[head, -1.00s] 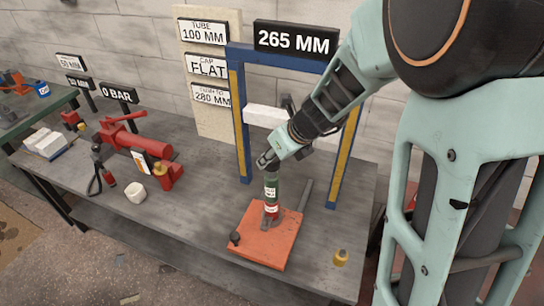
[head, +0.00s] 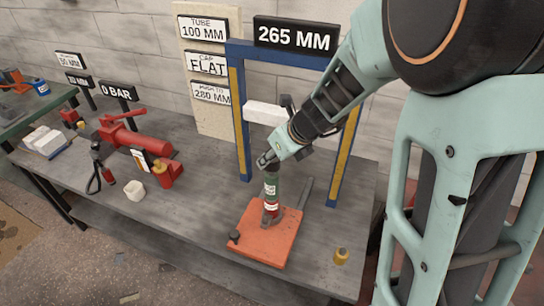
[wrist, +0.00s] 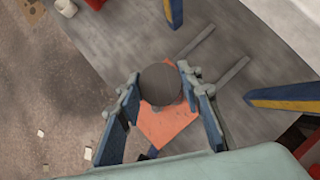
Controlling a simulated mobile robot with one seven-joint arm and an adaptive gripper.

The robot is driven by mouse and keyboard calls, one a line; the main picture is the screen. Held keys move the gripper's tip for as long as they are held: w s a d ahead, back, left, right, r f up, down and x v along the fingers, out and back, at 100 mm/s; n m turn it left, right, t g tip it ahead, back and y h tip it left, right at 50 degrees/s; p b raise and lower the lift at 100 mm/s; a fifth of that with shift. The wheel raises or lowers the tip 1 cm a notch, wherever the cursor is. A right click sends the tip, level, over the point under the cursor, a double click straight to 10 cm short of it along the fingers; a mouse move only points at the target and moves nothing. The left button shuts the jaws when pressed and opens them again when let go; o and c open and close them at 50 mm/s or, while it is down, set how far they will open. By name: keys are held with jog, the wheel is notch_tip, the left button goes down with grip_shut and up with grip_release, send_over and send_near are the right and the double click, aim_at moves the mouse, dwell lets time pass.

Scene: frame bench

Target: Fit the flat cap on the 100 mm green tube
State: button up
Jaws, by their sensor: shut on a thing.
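The green tube (head: 272,186) stands upright above a red lower cylinder (head: 270,216) on the orange base plate (head: 262,238). My gripper (head: 268,160) is right over the top of the tube. In the wrist view, a dark grey round disc, which looks like the flat cap (wrist: 160,84), sits between the two fingertips, and my gripper (wrist: 161,75) is shut on it. The disc hides the tube from above. I cannot tell whether the cap touches the tube's top or a small gap is left.
A blue frame (head: 238,110) with yellow strips stands behind the plate under a "265 MM" display (head: 295,36). A red pump (head: 140,148) and a white cup (head: 134,190) are at left. A small yellow-topped piece (head: 341,257) stands near the front edge.

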aim_at(277, 161)
jog(key=shift+f+b, duration=1.15)
jog(key=shift+f, duration=0.3)
jog(key=o, duration=1.3)
jog(key=shift+o, duration=0.2)
jog(key=shift+r, duration=0.1)
jog(key=shift+v, duration=3.75)
